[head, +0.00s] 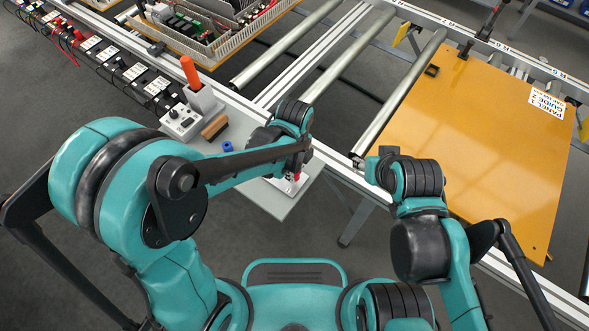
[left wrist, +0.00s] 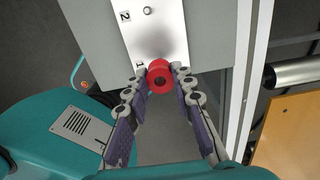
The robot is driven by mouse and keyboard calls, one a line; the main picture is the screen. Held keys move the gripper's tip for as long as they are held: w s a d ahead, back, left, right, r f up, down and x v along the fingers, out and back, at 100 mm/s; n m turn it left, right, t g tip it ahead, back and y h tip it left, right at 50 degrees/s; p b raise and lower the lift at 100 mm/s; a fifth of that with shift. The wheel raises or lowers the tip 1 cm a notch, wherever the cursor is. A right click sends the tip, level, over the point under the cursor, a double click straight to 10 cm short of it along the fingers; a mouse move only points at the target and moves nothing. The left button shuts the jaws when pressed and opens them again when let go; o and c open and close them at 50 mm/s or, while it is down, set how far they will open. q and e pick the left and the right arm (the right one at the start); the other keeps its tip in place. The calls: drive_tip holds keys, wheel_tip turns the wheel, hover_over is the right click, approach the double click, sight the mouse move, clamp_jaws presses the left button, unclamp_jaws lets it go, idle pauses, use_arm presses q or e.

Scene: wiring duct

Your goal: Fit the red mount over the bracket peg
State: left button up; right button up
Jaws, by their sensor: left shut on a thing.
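In the left wrist view the mount overlaps the near end of a silver bracket plate (left wrist: 155,38) marked "2". A small round peg (left wrist: 148,10) stands farther up the plate, apart from the mount. I cannot tell the mount's height above the plate. In the head view the red mount (head: 296,176) shows small below my left wrist, which hides most of the gripper.
The plate lies on a grey shelf (head: 285,202). A blue part (head: 227,146), a brown-topped block (head: 215,127) and a control box with an orange handle (head: 190,71) stand left of it. Rollers (head: 335,78) and an orange panel (head: 475,140) lie to the right.

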use_arm(q)
drive_tip(key=shift+f+b, duration=1.65)
drive_tip(key=shift+f, duration=0.2)
drive_tip(key=o, duration=1)
drive_tip(key=shift+c, duration=0.2)
drive_tip(key=shift+r, duration=0.1)
wheel_tip(320, 180, up, 12)
drive_tip(key=s+a+r+n+t, duration=0.1)
drive_tip(key=s+a+n+t, duration=0.1)
drive_tip(key=a+n, duration=0.7)
drive_tip(key=s+a+r+n+t, duration=0.1)
drive_tip(key=s+a+n+t, duration=0.2)
drive_tip(key=n, duration=1.3)
drive_tip(key=a+t, duration=0.2)
drive_tip(key=a, duration=0.3)
drive_tip(key=shift+a, duration=0.4)
